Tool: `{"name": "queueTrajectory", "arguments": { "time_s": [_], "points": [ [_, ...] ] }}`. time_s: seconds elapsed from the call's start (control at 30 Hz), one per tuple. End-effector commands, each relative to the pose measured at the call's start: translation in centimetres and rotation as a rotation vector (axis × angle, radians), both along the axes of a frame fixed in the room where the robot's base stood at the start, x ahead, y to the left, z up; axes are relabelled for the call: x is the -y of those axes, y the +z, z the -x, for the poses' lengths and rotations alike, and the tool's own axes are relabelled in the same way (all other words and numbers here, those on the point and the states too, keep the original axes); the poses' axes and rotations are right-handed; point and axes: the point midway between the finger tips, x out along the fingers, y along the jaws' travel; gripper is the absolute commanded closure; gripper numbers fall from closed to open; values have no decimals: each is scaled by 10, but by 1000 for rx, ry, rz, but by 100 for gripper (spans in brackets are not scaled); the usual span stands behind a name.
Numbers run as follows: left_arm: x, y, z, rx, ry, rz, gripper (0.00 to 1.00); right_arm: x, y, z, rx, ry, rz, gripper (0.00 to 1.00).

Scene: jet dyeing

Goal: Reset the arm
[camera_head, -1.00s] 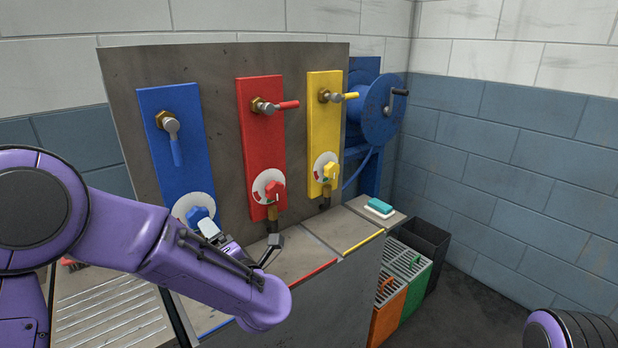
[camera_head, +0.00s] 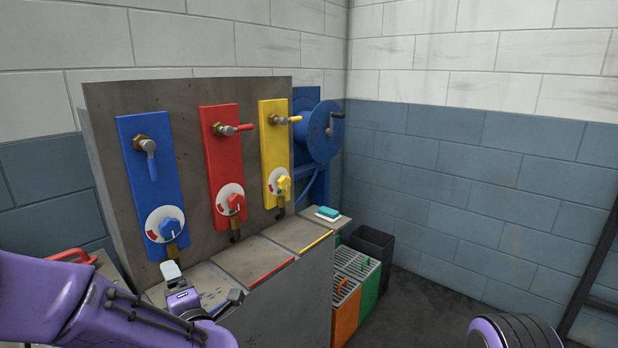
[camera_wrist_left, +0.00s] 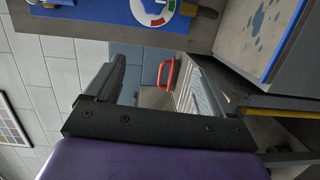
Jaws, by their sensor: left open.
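My left gripper (camera_head: 201,286) is at the lower left of the head view, in front of the blue valve panel (camera_head: 152,186) and beside its blue knob (camera_head: 168,229). Its two fingers are spread apart. The left wrist view shows the same gripper (camera_wrist_left: 155,78) with an empty gap between the fingers. My purple left arm reaches in from the lower left. Only a rounded part of my right arm shows at the lower right of the head view; its gripper is out of frame.
A red panel (camera_head: 221,166) and a yellow panel (camera_head: 274,152) stand right of the blue one, each with lever and knob. A blue hose reel (camera_head: 318,133), a teal-topped block (camera_head: 328,213), and orange (camera_head: 345,315) and green (camera_head: 370,290) bins are farther right. A red handle (camera_wrist_left: 166,73) shows beyond the gripper.

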Motion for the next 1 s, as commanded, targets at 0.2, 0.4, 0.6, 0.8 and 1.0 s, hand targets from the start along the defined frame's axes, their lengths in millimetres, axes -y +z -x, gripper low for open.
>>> {"name": "queueTrajectory", "arguments": {
  "time_s": [0.2, 0.4, 0.6, 0.8, 1.0],
  "points": [
    [9, -60, 6, -286, -186, -212, 17, 0, 0, 0, 0, 0, 0, 57],
    [10, -143, 36, -596, -371, -393, 17, 0, 0, 0, -1, 0, -1, 57],
    [3, -260, 124, -1021, -644, -560, 17, 0, 0, 0, 0, 0, 0, 57],
    [-19, -348, 263, -1430, -892, -596, 17, 0, 0, 0, 0, 0, 0, 57],
    [-32, -374, 333, -1596, -945, -562, 17, 0, 0, 0, 0, 0, 0, 57]
  ]
}}
